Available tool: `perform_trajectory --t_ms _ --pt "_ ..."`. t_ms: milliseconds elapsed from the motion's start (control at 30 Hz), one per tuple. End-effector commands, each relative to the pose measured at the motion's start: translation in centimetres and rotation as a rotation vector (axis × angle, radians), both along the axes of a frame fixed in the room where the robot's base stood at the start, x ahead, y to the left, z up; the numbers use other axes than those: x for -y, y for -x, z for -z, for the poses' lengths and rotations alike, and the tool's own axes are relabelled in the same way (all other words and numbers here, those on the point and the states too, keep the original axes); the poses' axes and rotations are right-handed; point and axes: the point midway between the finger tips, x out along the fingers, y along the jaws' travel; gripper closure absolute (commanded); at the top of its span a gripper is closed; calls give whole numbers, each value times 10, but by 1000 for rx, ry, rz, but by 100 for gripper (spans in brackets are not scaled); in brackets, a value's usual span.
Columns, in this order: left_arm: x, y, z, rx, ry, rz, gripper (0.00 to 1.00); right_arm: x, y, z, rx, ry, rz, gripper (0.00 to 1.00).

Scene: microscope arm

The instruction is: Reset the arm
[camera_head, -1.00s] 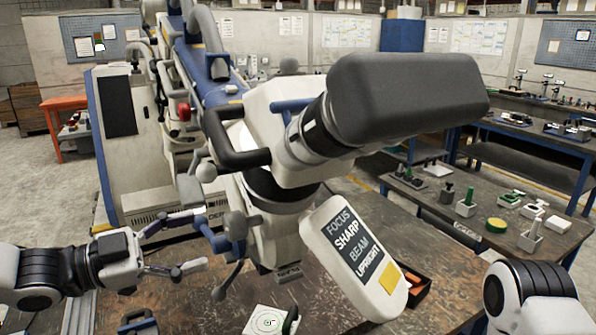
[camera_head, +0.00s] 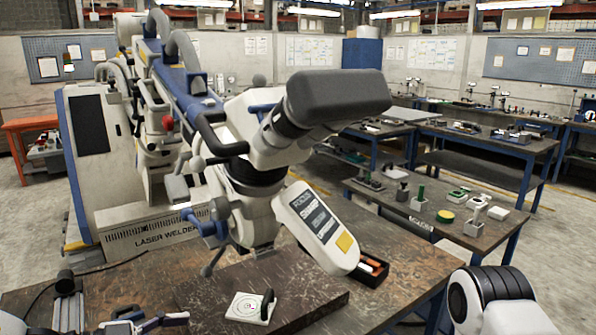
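The microscope arm (camera_head: 205,110) is a jointed blue and white arm reaching forward from the laser welder cabinet (camera_head: 95,150). Its head has a large dark grey eyepiece hood (camera_head: 338,96), a blue handle and knobs on the left, and a tilted white panel (camera_head: 318,228) with printed words and a yellow label. The head hangs above the bench. My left gripper (camera_head: 165,321) is at the bottom edge, below and left of the head and apart from it. It is partly cut off, so its opening is unclear. My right arm shows at lower right; its gripper is out of view.
A white target card (camera_head: 249,307) with a dark upright piece lies on a brown board on the bench (camera_head: 395,265). A dark box with orange items (camera_head: 373,268) stands right of the head. A side table (camera_head: 440,215) holds small fixtures. Open floor lies beyond.

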Motion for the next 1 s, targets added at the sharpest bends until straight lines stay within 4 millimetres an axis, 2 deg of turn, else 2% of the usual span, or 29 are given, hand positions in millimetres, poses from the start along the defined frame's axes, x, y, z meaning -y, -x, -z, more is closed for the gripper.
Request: perform_trajectory --t_ms 33,167,267,300,367,400,500,600,700,800,1000 --pt "5 5 24 -66 -19 0 26 0 0 0 -1 0 0 56" --pt "16 26 95 -287 -67 -35 26 0 0 0 -1 0 0 56" --pt "23 57 166 -526 -127 -111 26 0 0 0 -1 0 0 56" --pt "25 75 196 -634 -159 -156 26 0 0 0 -1 0 0 56" --pt "25 104 238 -789 -214 -237 26 0 0 0 0 0 0 56" --pt "23 125 263 -885 -257 -299 26 0 0 0 0 0 0 56" --pt "9 180 314 -1098 -380 -491 26 0 0 0 0 0 0 56" --pt "-14 215 338 -1217 -485 -720 26 0 0 -1 -1 0 0 56" --pt "-38 219 339 -1248 -519 -940 26 0 0 0 -1 0 0 56" --pt "-55 222 340 -1266 -522 -1085 26 0 0 0 -1 0 0 56" --pt "-60 221 340 -1273 -516 -1130 26 0 0 0 -1 0 0 56"
